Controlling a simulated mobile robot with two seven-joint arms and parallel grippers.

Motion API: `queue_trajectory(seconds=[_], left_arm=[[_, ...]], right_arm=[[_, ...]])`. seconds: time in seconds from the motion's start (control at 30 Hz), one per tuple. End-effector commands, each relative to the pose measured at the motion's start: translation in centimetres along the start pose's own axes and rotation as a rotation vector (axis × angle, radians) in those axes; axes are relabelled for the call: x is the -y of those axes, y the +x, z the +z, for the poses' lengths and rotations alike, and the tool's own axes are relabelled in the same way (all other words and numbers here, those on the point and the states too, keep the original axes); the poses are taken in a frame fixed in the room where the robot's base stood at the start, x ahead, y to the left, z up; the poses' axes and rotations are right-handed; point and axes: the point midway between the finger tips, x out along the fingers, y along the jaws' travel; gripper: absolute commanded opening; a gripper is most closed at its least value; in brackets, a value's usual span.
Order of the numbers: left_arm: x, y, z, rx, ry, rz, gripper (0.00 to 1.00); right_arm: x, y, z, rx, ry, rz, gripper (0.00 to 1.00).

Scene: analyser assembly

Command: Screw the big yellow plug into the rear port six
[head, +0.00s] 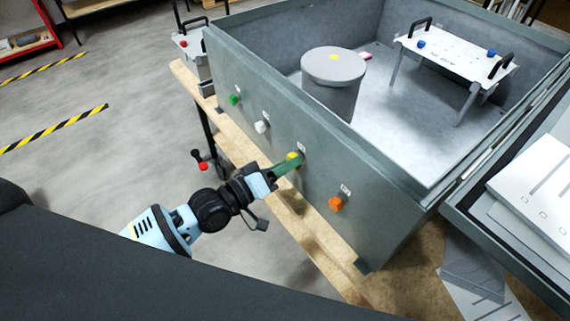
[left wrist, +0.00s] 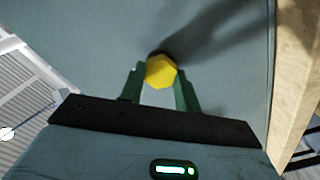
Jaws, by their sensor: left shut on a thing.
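The big yellow plug (head: 293,158) sits against the outer wall of the grey analyser box (head: 270,120), between a white plug and an orange plug. My left gripper (head: 290,162) reaches it from the lower left, its green fingers on the plug. In the left wrist view the yellow plug (left wrist: 160,72) shows a hexagonal head between the two fingertips of my left gripper (left wrist: 160,80), close to the grey wall. The port behind the plug is hidden, so I cannot tell how deep it sits. My right gripper is not in view.
A green plug (head: 234,99), a white plug (head: 262,127) and an orange plug (head: 336,203) sit in the same wall. Inside the box stand a grey cylinder (head: 333,68) and a white stand (head: 455,58) with black handles. A wooden table edge (head: 310,245) runs below the wall.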

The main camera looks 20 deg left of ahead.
Motion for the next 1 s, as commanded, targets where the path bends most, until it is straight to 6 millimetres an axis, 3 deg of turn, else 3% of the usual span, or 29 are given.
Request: queue_trajectory(seconds=[0.17,0.53,0.57,0.6,0.77,1.0], left_arm=[[-0.1,0.0,-0.2,-0.003,0.052,0.002,0.00],[-0.2,0.0,-0.2,-0.003,0.517,0.001,0.00],[-0.1,0.0,-0.2,-0.002,0.527,0.001,0.38],[-0.1,0.0,-0.1,0.000,0.522,0.000,0.43],[0.0,0.0,0.0,0.000,0.515,0.000,0.62],[0.0,0.0,0.0,0.000,0.510,0.000,0.62]], right_arm=[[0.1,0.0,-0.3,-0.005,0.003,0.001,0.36],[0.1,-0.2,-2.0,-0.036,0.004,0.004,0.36],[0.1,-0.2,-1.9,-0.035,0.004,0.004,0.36],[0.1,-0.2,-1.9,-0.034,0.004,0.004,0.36],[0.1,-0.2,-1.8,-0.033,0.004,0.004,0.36],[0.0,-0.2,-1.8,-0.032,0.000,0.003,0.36]])
